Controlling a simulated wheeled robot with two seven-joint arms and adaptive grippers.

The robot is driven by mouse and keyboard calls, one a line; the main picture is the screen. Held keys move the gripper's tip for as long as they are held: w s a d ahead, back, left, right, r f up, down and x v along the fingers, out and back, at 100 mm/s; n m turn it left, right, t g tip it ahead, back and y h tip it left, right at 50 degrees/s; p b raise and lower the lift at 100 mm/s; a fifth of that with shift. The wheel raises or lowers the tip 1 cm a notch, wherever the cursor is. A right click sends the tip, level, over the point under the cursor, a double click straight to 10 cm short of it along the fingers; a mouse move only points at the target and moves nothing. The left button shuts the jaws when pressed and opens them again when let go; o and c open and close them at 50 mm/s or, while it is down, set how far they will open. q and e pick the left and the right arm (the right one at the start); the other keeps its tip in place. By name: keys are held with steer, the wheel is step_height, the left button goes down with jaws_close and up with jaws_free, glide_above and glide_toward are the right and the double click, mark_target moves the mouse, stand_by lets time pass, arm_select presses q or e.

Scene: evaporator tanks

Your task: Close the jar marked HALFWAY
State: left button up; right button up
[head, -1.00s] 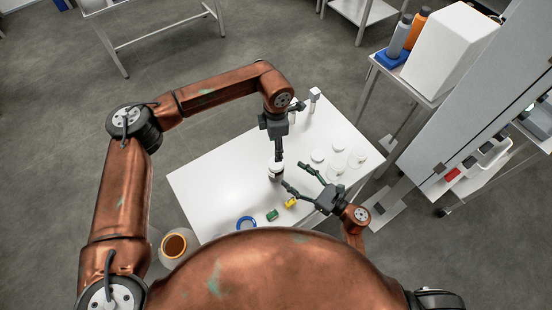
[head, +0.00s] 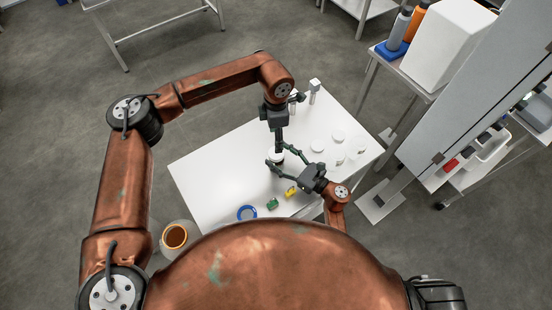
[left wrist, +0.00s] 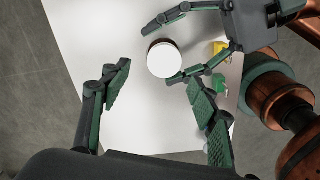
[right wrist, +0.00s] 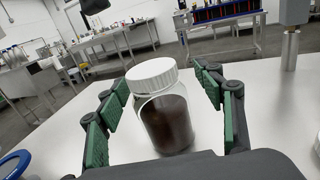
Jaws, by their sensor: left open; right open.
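A jar of dark brown contents (right wrist: 168,122) stands on the white table in the right wrist view, with a ribbed white lid (right wrist: 152,74) on top. Whether the lid is fully tightened cannot be told. A pale label shows at its left side, its marking not readable. My right gripper (right wrist: 158,95) is open, its fingers on either side of the jar, with no clear contact. The left wrist view shows the lid from above (left wrist: 163,60). My left gripper (left wrist: 160,90) is open above the table, its fingers spread, the lid beyond and between them. In the head view the grippers partly hide the jar (head: 277,155).
On the table are a blue ring (head: 247,212), a green piece (head: 272,204), a yellow piece (head: 291,192), loose white discs (head: 317,146) and clear glassware (head: 358,153). A grey metal post (head: 314,92) stands at the far corner. The table's left part is bare.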

steer(key=shift+s+a+r, duration=0.1)
steer(key=shift+s+r, duration=0.3)
steer(key=shift+s, duration=0.45)
arm_select(q)
steer(key=shift+s, duration=0.2)
arm_select(e)
steer(key=shift+w+f, duration=0.45)
steer(key=shift+w, duration=0.35)
steer(key=c, duration=0.4)
steer(key=shift+c, duration=0.5)
arm_select(q)
steer(key=shift+s+r, duration=0.3)
steer(key=shift+s, duration=0.15)
arm_select(e)
steer(key=shift+s+r, duration=0.25)
steer(key=shift+s, duration=0.2)
steer(key=c, duration=0.5)
arm_select(q)
steer(key=shift+w+f, duration=0.2)
steer(key=shift+w, duration=0.05)
arm_select(e)
steer(key=shift+w+f, duration=0.15)
steer(key=shift+w, duration=0.1)
steer(key=c, duration=0.3)
arm_select(q)
steer(key=shift+s+r, duration=0.1)
arm_select(e)
steer(key=shift+s, duration=0.15)
jaws_close()
